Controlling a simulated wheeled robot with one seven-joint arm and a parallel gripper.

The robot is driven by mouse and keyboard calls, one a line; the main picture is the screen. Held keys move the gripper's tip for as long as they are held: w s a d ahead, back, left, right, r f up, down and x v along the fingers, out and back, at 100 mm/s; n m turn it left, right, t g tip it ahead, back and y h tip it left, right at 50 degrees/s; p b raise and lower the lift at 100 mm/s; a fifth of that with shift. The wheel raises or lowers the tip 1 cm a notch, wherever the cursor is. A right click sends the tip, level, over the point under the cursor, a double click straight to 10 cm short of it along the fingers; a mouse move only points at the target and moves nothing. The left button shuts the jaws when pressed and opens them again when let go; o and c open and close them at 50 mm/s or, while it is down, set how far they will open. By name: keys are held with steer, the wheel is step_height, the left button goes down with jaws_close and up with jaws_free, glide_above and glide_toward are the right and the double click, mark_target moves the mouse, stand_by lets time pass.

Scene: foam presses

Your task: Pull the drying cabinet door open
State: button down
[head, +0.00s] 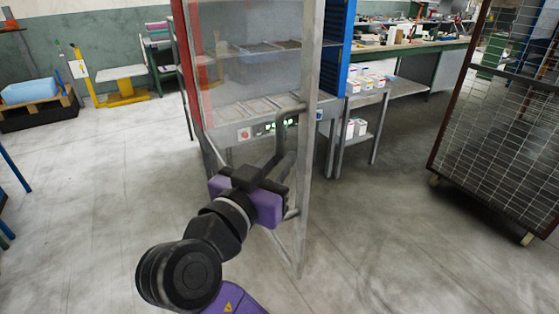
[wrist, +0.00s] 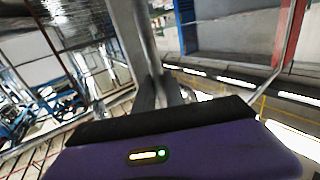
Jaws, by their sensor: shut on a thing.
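The drying cabinet shows upright in the head view, with a red post on the left, a blue side (head: 337,50) on the right and shelves inside. Its clear door with a grey metal frame (head: 309,130) stands partly open, its free edge out toward me from the blue side. A grey bar handle (head: 280,128) is on the door near that edge. My purple and black gripper (head: 284,172) is shut on the handle; the fingers (wrist: 160,92) hide part of it. In the wrist view the door frame (wrist: 128,40) rises beside the fingers.
A wire-mesh trolley (head: 500,130) on castors stands at the right. A side table (head: 395,88) with small white boxes is behind the cabinet, and a green workbench (head: 425,45) is farther back. The concrete floor around the door is clear.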

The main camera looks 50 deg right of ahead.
steer(key=c, duration=1.4)
jaws_free()
steer(key=s+a+b, duration=0.1)
steer(key=a, duration=0.6)
steer(key=shift+s+a, duration=0.15)
steer(key=shift+a, duration=0.2)
